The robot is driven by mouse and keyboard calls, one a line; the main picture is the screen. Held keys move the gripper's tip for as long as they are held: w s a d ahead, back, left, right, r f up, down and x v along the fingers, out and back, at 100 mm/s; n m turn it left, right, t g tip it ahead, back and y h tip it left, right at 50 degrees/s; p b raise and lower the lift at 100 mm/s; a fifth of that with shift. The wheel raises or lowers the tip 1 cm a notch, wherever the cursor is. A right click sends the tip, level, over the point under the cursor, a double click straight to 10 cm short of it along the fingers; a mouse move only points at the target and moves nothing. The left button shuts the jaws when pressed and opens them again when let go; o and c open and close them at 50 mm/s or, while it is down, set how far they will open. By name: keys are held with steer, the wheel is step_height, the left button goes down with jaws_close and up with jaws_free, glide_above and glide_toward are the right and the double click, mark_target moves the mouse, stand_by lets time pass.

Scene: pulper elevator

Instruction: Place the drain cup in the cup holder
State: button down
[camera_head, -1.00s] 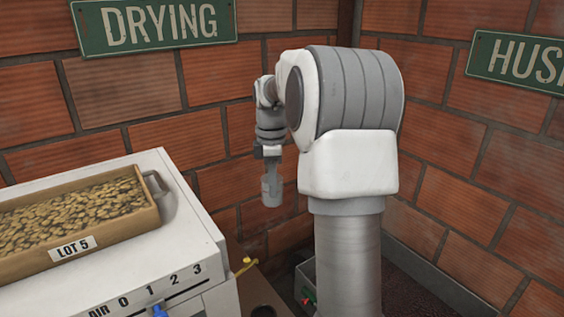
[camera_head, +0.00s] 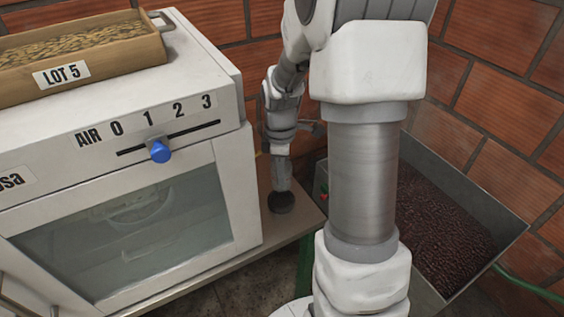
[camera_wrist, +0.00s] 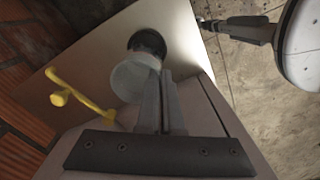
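The drain cup (camera_wrist: 130,80) is a pale, see-through cup at the tips of my gripper (camera_wrist: 161,76). The narrow fingers are closed together on its near side. In the head view, the cup (camera_head: 281,178) hangs below my gripper (camera_head: 280,156) and stands roughly upright. The cup holder (camera_head: 281,203) is a dark round piece on the small wooden table, right under the cup. In the wrist view, the holder's dark ring (camera_wrist: 148,42) shows partly behind the cup. I cannot tell whether the cup's bottom is inside the holder or just above it.
A white dryer (camera_head: 170,110) with a blue slider knob (camera_head: 160,151) stands close to the left, with a wooden tray (camera_head: 140,53) of beans on top. A yellow handle (camera_wrist: 75,90) shows beside the cup. A metal bin (camera_head: 480,185) of dark beans stands right.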

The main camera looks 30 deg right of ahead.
mark_target(281, 190)
steer(key=shift+f+b, duration=2.95)
steer(key=shift+f, duration=0.4)
steer(key=shift+f+b, duration=0.35)
steer(key=shift+f, duration=0.25)
steer(key=c, duration=1)
jaws_free()
step_height(281, 190, up, 18)
steer(key=p, duration=0.5)
steer(key=shift+f+p, duration=0.25)
steer(key=shift+p, duration=0.05)
steer(key=shift+a+r, duration=0.1)
